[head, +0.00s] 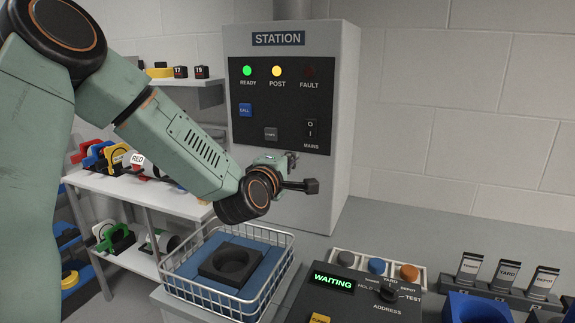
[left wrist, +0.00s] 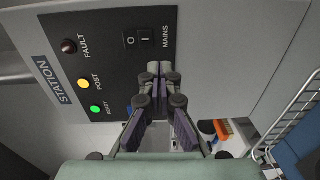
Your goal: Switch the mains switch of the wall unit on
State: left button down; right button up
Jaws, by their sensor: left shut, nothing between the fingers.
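The wall unit (head: 345,100), headed STATION, has a black panel. The mains switch (head: 311,128) is a small black rocker with O above I, at the panel's lower right, above the word MAINS. It also shows in the left wrist view (left wrist: 138,41), turned sideways; I cannot tell which side is pressed in. My left gripper (head: 292,158) is just below the switch, in front of the panel's lower edge. In the left wrist view its fingertips (left wrist: 160,68) are together and empty, near the switch and MAINS label. My right gripper is not in view.
The READY lamp (head: 247,71) is green, the POST lamp (head: 277,71) yellow, and the FAULT lamp (head: 309,71) dark red. A blue button (head: 246,110) and a grey button (head: 271,133) are left of the switch. Below stand a wire basket (head: 190,292) and a console reading WAITING (head: 333,283).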

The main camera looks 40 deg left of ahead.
pick_arm(q)
jog(key=shift+v, duration=1)
jog(key=shift+f, duration=0.15)
jog(key=shift+a, duration=0.1)
jog(key=shift+s, duration=0.1)
